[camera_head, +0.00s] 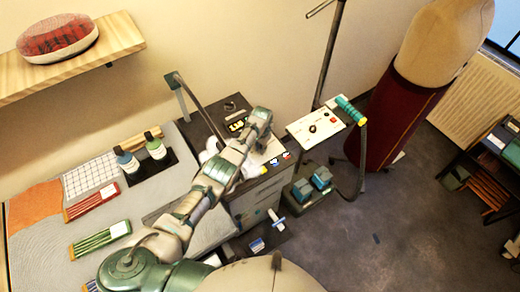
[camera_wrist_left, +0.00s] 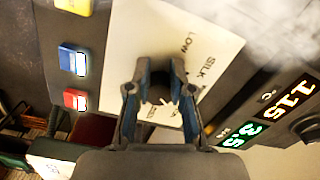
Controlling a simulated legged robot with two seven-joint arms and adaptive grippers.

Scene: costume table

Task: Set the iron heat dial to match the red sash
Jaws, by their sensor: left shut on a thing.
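My left gripper (camera_wrist_left: 161,82) is shut on a dark dial knob (camera_wrist_left: 161,97) in the left wrist view. The knob sits on a white panel (camera_wrist_left: 150,30) lettered SILK and LOW; other lettering is partly hidden by the fingers. A small white pointer mark shows between the fingers. A display (camera_wrist_left: 291,96) beside the panel reads 115 °C and 3.5. In the head view my left wrist covers most of this panel. Dark red cloth (camera_head: 397,118) covers a tall padded form at the upper right; I cannot tell whether it is the red sash. My right gripper is not in view.
Yellow, blue (camera_wrist_left: 73,60) and red (camera_wrist_left: 75,99) buttons line the panel's edge. A separate white panel (camera_head: 318,125) with a black knob stands to the right. A wooden shelf (camera_head: 118,42) holds a red-patterned cushion.

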